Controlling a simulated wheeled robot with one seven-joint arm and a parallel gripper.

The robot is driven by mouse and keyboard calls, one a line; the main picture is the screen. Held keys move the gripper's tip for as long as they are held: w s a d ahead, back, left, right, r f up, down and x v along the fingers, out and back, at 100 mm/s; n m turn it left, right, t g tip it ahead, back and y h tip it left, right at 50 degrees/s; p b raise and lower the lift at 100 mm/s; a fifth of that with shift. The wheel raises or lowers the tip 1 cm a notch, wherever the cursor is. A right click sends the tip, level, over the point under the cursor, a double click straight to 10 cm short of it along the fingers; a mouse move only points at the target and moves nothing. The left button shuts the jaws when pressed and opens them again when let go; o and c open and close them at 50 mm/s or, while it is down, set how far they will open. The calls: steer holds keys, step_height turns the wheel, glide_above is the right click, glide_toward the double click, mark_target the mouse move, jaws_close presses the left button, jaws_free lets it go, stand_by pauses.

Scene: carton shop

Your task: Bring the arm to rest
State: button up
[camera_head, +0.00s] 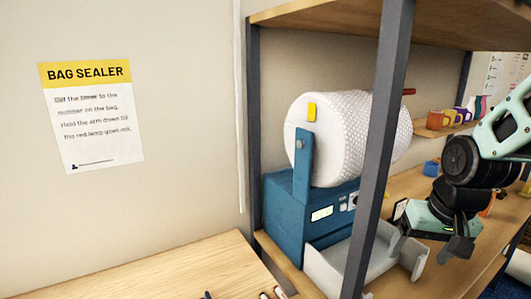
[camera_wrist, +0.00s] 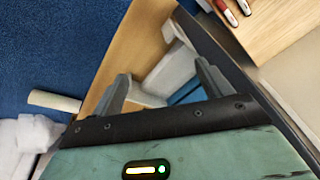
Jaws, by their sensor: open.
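My gripper (camera_head: 432,243) is at the right of the head view, mint green with dark fingers, on my raised arm. It hangs over the wooden shelf, to the right of the blue machine. In the wrist view its two dark fingers (camera_wrist: 163,84) stand wide apart with nothing held between them. A pale grey tray and part of the blue machine show beyond the fingers.
The blue machine (camera_head: 290,222) carries a large white roll (camera_head: 345,135), with a grey tray (camera_head: 335,262) in front. A dark shelf post (camera_head: 378,150) stands before it. Mugs (camera_head: 449,117) line a back shelf. A wooden table (camera_head: 190,270) is at lower left.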

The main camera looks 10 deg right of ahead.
steer(key=s+a+f+n+g+b, duration=0.1)
steer(key=s+a+n, duration=0.4)
steer(key=a, duration=0.5)
steer(key=s+a+f+n+g+b, duration=0.1)
steer(key=s+a+f+n+b, duration=0.2)
steer(key=s+a+n, duration=0.3)
steer(key=s+a+b, duration=0.1)
steer(key=s+a, duration=0.2)
steer(key=a, duration=0.1)
steer(key=shift+s+a+f+g, duration=0.2)
steer(key=shift+s+f+g, duration=0.1)
steer(key=shift+s, duration=0.05)
